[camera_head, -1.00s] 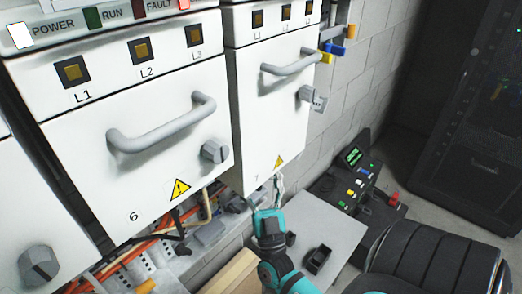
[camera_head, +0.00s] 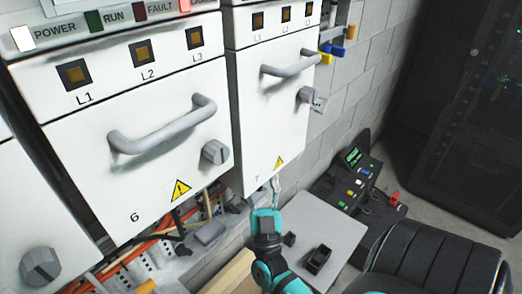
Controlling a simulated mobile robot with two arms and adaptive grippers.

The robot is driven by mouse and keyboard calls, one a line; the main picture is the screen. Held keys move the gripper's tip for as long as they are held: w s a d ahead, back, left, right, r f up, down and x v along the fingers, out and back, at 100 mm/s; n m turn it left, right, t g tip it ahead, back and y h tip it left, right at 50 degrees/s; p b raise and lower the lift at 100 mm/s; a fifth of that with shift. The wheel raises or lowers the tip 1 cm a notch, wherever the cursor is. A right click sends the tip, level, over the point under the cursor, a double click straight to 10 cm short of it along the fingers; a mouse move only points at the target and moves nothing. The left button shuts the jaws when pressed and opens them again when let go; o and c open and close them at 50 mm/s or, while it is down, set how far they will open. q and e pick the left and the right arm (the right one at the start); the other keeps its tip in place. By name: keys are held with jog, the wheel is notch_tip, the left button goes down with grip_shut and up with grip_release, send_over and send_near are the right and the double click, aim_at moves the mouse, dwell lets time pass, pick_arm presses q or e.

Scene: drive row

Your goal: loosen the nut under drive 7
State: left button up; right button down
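Drive 7 (camera_head: 268,120) is the white cabinet with a grey bar handle and a warning triangle, right of drive 6 (camera_head: 150,160). The nut is not visible. No second gripper shows.
A light table (camera_head: 325,232) with a small black open box (camera_head: 317,259) lies right of the arm. A control panel (camera_head: 352,185) and a black seat (camera_head: 430,262) stand further right. Orange cables (camera_head: 125,248) run below drive 6. A dark rack stands at back right.

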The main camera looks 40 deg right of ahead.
jog(key=shift+m+g+h, duration=1.1)
jog(key=shift+g+h, duration=0.6)
jog(key=shift+h, duration=0.3)
jog(key=c, duration=1)
grip_release()
jog(key=shift+a, duration=0.1)
jog(key=shift+n+t+y, duration=0.3)
jog(key=shift+t+y, duration=0.2)
